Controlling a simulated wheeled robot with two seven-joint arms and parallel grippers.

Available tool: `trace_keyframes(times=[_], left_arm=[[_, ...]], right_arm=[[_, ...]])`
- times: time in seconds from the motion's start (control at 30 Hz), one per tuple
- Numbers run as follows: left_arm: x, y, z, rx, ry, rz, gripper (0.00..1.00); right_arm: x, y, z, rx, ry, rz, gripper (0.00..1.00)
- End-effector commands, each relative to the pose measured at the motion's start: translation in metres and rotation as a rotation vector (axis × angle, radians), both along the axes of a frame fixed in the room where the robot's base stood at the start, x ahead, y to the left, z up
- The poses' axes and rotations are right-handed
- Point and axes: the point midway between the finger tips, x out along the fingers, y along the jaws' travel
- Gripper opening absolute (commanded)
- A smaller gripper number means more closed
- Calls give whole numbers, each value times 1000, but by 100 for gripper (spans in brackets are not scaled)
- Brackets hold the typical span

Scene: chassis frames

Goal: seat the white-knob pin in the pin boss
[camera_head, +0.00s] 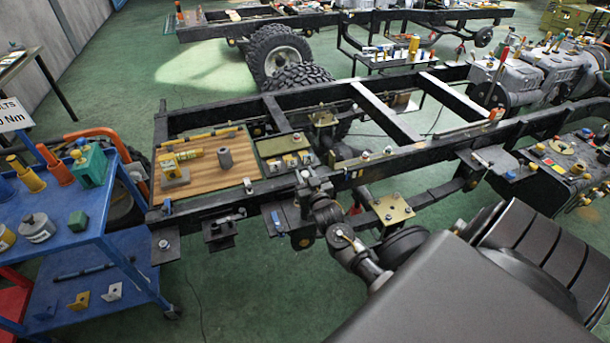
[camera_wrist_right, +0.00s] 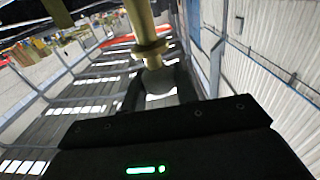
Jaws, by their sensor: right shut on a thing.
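In the right wrist view my right gripper (camera_wrist_right: 160,92) is shut on the pale knob end of a pin. The pin's brass shaft (camera_wrist_right: 138,18) and collar (camera_wrist_right: 150,50) stick out away from the gripper, and the fingers partly hide the knob (camera_wrist_right: 160,88). In the head view the large dark shape at lower right is my own arm; the gripper and pin cannot be made out there. I cannot tell for sure which fitting is the pin boss; a brass plate (camera_head: 393,209) with small pins sits on the near chassis rail. My left gripper is not in view.
The black chassis frame (camera_head: 310,190) spans the middle, with a wooden board (camera_head: 205,180) holding yellow parts at its left end. A blue cart (camera_head: 60,240) with fittings stands at left. An engine block (camera_head: 535,75) is at far right.

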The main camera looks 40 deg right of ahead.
Motion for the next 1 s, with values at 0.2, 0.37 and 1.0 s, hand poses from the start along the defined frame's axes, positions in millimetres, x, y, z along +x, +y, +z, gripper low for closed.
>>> trace_keyframes(times=[0.2,0.37,1.0], left_arm=[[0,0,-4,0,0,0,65],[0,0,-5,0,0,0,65],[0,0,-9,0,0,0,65]], right_arm=[[0,0,-6,-1,-2,0,1],[0,0,-6,-1,-2,0,1],[0,0,-12,-1,-2,0,1]])
